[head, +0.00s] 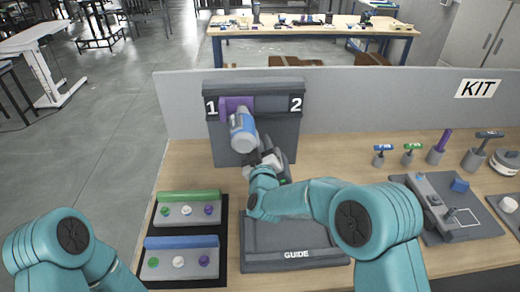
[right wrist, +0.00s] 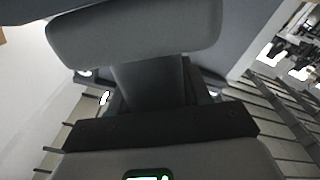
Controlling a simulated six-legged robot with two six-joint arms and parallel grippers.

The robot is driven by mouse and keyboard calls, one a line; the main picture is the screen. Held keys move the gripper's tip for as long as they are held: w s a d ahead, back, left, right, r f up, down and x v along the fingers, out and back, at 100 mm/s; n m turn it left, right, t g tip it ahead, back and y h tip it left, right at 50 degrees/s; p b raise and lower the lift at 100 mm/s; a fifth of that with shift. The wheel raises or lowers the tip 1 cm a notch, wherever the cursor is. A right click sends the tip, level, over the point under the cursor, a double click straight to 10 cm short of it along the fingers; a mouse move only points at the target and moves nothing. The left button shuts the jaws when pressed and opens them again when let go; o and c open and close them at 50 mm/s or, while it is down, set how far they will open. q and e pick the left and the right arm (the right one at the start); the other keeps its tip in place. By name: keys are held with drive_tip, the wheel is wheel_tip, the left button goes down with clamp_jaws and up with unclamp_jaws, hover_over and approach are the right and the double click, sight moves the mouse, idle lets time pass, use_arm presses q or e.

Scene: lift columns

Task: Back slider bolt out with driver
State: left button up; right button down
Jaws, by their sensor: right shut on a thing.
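A dark upright column block (head: 285,138) marked 1 and 2 stands against the grey panel. A purple slider (head: 226,102) sits at its top, beside the 1. A blue and grey cylindrical tool (head: 243,134), seemingly the driver, covers the area just below the slider. My right gripper (head: 266,158) is beside the tool's lower end and is shut on it. No bolt is discernible; the tool hides part of the slider and column. My left gripper is out of the head view.
A grey tray marked GUIDE (head: 296,262) lies in front of the column. Two trays with green (head: 188,196) and blue (head: 181,242) bars hold small coloured pieces at left. T-handled tools (head: 411,153) stand at right, behind a grey fixture (head: 465,220).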

drive_tip(key=shift+r, duration=0.25)
idle(0.9)
